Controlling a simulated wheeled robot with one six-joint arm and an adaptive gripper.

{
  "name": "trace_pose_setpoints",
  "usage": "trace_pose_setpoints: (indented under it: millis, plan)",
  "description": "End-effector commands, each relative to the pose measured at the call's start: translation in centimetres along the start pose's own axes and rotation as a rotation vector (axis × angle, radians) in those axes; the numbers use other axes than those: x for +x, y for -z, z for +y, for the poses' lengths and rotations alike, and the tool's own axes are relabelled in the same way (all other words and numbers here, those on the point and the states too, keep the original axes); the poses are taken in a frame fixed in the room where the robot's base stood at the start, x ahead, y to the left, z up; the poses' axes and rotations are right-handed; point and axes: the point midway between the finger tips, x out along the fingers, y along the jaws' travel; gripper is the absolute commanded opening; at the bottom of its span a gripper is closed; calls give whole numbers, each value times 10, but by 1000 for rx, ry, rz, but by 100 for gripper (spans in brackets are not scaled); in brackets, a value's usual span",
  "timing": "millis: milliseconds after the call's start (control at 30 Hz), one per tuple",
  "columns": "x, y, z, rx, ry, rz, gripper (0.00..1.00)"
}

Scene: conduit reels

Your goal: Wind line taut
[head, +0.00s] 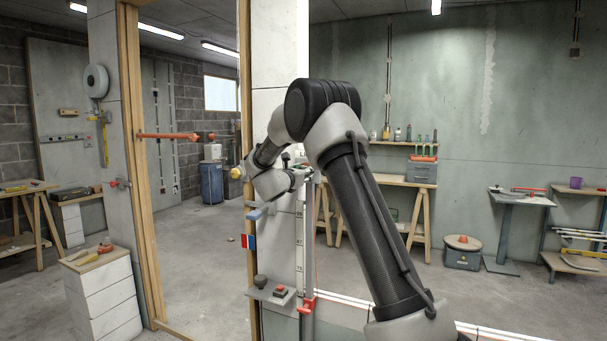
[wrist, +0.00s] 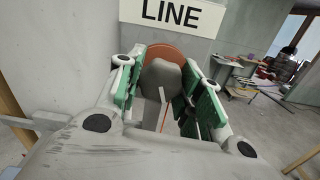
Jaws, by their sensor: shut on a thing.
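In the wrist view my gripper (wrist: 160,92) has its green-padded fingers closed on either side of a grey rounded knob (wrist: 162,76). An orange-brown disc (wrist: 172,53), apparently the reel, shows behind the knob. A short orange strip (wrist: 162,101), perhaps the line, runs down below the knob; I cannot tell whether it is taut. A white sign (wrist: 172,14) reading LINE is just above. In the head view my arm and the post hide the fingertips and most of the reel. A pale upright strip with marks (head: 300,235) runs down to a red fitting (head: 306,305).
A small shelf on the post carries a red button (head: 280,291) and a dark knob (head: 260,281). A timber-framed opening stands at the left. A white drawer cabinet (head: 103,295) stands before it.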

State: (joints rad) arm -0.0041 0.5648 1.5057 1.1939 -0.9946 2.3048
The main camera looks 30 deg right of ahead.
Motion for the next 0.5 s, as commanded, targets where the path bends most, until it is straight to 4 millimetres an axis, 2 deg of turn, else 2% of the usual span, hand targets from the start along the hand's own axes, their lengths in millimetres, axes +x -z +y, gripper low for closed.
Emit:
trace_pose_setpoints:
  millis: [400,433,500]
  plan:
    - [-1,4,-1,2,1,7,12]
    - [-1,4,-1,2,1,7,41]
    - [-1,4,0,3,1,6,54]
